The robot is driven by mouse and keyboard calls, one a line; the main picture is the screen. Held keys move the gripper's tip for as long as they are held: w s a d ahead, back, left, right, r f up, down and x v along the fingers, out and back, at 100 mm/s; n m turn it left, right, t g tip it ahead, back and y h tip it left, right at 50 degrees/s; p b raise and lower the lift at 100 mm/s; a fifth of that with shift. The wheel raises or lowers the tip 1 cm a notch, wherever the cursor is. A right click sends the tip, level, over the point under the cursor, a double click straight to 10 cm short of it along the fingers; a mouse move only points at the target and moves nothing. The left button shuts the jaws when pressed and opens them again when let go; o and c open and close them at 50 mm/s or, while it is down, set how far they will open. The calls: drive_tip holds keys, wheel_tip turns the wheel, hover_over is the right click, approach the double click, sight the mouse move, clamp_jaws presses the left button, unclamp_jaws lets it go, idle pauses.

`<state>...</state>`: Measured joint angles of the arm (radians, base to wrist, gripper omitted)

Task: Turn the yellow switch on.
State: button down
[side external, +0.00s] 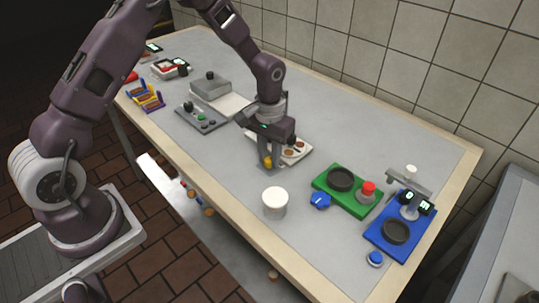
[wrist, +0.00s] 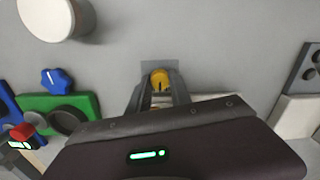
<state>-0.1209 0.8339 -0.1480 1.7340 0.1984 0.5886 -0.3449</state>
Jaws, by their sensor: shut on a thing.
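The yellow switch (wrist: 160,79) is a round knob with a dark slot or mark, set on a small grey plate (wrist: 174,66) in the wrist view. My gripper (wrist: 160,88) is over it with its fingers on both sides, shut on the knob. In the side view my gripper (side external: 268,163) points down at the table, and the yellow switch (side external: 267,162) shows as a small yellow patch between the fingertips. Most of the knob is hidden by the fingers there. I cannot tell which way it is turned.
A white round container (side external: 275,201) stands near the front edge. A green board (side external: 347,191) with a blue knob (side external: 320,200) and a blue board (side external: 386,241) lie to the right. A white tray (side external: 302,154) with brown round pieces is just behind my gripper. A grey control panel (side external: 201,118) lies left.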

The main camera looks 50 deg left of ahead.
sight(269, 159)
drive_tip(key=m, duration=0.5)
drive_tip(key=shift+m, duration=0.7)
drive_tip(key=c, duration=1.2)
unclamp_jaws()
drive_tip(key=shift+o, duration=0.2)
wheel_tip(269, 159, up, 7)
drive_tip(key=shift+r, duration=0.1)
